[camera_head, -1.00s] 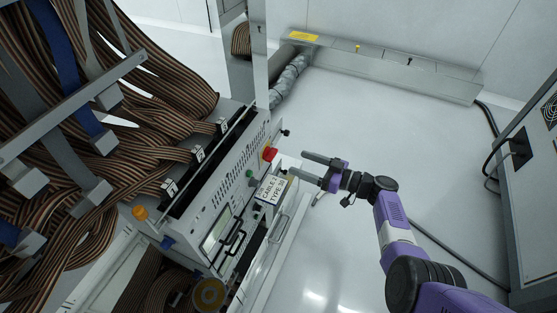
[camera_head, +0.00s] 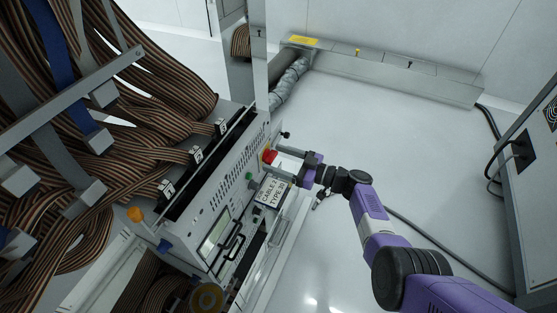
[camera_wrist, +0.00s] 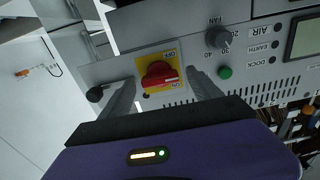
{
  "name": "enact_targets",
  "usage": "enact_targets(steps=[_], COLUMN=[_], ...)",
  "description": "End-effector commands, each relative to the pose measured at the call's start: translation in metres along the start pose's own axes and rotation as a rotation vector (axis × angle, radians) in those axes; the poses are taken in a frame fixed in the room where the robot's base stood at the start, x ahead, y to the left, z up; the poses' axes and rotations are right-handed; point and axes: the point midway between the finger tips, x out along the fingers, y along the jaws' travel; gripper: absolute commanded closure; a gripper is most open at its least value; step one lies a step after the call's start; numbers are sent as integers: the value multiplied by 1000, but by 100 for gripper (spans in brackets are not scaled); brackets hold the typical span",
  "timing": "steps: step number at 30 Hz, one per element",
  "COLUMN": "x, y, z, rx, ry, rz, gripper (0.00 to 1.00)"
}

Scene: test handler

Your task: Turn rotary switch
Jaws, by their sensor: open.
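The rotary switch (camera_wrist: 160,74) is a red knob on a yellow plate marked ON and OFF, set in a grey panel. In the wrist view its handle lies roughly sideways, slightly tilted. It also shows as a red spot in the head view (camera_head: 269,157). My gripper (camera_wrist: 162,80) is open, with one finger to each side of the red knob and a visible gap on both sides. In the head view my gripper (camera_head: 279,163) reaches the panel front from the right, close to the switch. I cannot tell how deep the fingertips are around the knob.
A black FAN knob (camera_wrist: 219,38) and a green button (camera_wrist: 225,72) sit right of the switch. A black knob (camera_wrist: 96,94) is on the left. A label plate (camera_head: 271,193) and black handles (camera_head: 234,240) are below. Open floor (camera_head: 400,150) lies to the right.

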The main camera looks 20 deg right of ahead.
Motion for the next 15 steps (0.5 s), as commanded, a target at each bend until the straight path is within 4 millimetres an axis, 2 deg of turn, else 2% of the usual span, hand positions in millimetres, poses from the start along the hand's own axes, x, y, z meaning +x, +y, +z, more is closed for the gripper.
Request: enact_targets(steps=[5, 6, 15], x=[0, 0, 0], y=[0, 0, 0], z=[0, 0, 0], rx=[1, 1, 1], ry=[0, 0, 0], rz=[0, 0, 0], gripper=[27, 31, 90])
